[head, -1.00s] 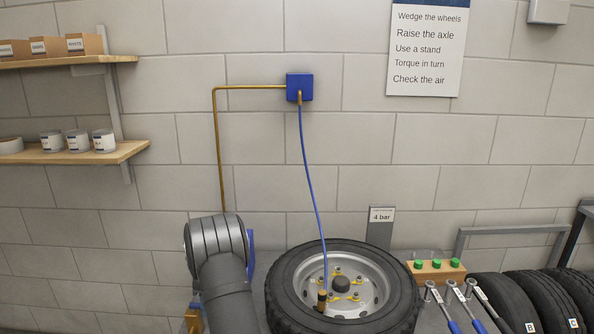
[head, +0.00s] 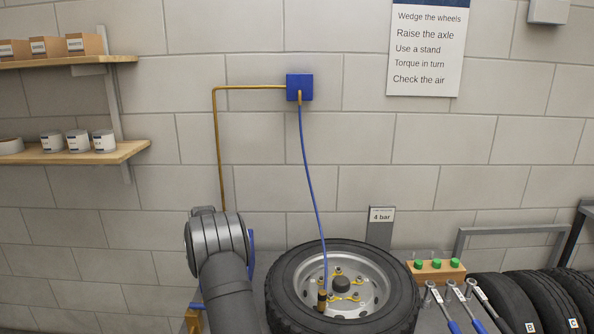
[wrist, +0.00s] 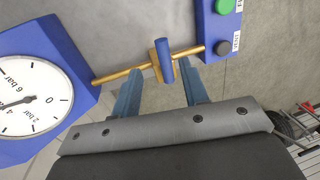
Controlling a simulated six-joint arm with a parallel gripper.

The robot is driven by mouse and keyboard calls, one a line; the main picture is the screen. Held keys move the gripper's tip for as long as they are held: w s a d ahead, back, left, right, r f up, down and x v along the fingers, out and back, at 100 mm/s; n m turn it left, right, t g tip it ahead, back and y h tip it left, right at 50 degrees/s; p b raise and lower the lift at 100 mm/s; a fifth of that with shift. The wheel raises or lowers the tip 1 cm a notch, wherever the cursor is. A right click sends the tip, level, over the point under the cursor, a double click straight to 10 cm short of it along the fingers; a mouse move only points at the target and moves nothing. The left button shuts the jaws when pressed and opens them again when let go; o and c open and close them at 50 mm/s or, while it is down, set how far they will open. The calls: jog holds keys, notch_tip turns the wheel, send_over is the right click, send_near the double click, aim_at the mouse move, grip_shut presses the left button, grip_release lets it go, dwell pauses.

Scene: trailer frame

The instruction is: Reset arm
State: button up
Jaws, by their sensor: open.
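My gripper (wrist: 162,72) shows in the wrist view with its two blue-grey fingers apart and nothing held. A blue valve lever (wrist: 164,59) on a brass pipe (wrist: 123,75) lies in line with the gap between the fingertips, with space visible on each side of it. How far the tips are from it in depth I cannot tell. In the head view my arm rises at the lower middle left, and the gripper itself is hidden there.
A pressure gauge (wrist: 38,97) is left of the fingers, and a blue button box (wrist: 219,28) is right of them. In the head view, a tyre (head: 285,300) lies flat right of my arm, with a blue hose (head: 311,185) reaching its hub. A brass pipe (head: 216,150) runs up the wall.

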notch_tip(320, 180, up, 9)
jog(key=w, duration=0.1)
jog(key=shift+w, duration=0.4)
jog(key=shift+f, duration=0.1)
dwell(0.8)
